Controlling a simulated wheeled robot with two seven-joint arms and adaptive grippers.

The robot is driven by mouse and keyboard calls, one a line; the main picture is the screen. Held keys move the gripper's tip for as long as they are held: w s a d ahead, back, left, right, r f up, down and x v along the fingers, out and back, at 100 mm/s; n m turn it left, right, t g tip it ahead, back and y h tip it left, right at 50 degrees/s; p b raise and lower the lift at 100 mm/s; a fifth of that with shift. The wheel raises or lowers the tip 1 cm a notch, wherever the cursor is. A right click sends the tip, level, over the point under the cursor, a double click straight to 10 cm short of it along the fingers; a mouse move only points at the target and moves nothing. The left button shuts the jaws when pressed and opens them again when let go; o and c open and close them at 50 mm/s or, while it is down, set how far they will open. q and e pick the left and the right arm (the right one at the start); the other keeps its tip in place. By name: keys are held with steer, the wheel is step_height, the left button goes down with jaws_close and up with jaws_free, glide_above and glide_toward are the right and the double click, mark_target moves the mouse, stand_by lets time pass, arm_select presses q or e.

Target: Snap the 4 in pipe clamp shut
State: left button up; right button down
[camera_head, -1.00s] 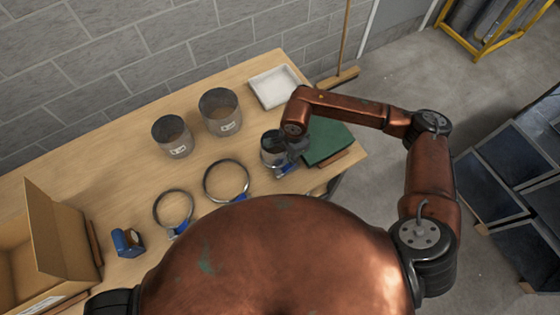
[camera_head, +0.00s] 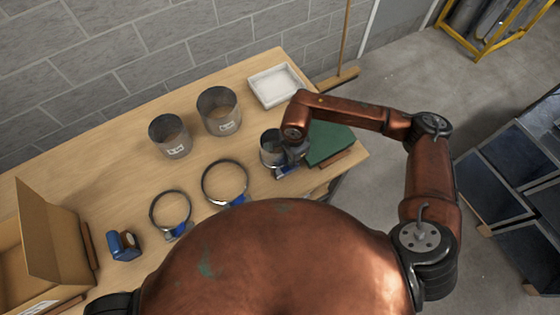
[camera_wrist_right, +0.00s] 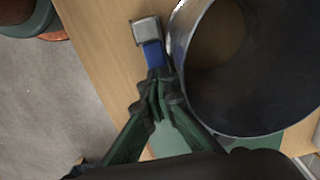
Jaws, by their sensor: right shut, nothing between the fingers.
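The small clamp with a blue latch lies by the small grey pipe (camera_head: 268,143) at the table's right end. The right wrist view shows the pipe's curved wall (camera_wrist_right: 262,75), the blue latch (camera_wrist_right: 153,53) and its silver block (camera_wrist_right: 147,31) beside the wall. My right gripper (camera_wrist_right: 158,92) is shut and empty, its fingertips at the near end of the blue latch, touching or very close. Whether the latch is closed I cannot tell. In the head view my right gripper (camera_head: 294,153) partly covers the pipe and clamp. My left gripper is not in view.
Two larger ring clamps (camera_head: 225,183) (camera_head: 170,213) lie to the left. Two larger grey pipes (camera_head: 171,137) (camera_head: 219,112) stand behind. A white tray (camera_head: 276,86), green book (camera_head: 331,146), blue tool (camera_head: 123,245) and cardboard box (camera_head: 50,235) are also on the table.

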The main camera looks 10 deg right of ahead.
steer(key=shift+f, duration=0.25)
steer(key=shift+r, duration=0.1)
step_height(320, 180, up, 8)
steer(key=p, duration=0.3)
stand_by(0.3)
steer(key=shift+a, duration=0.1)
stand_by(0.3)
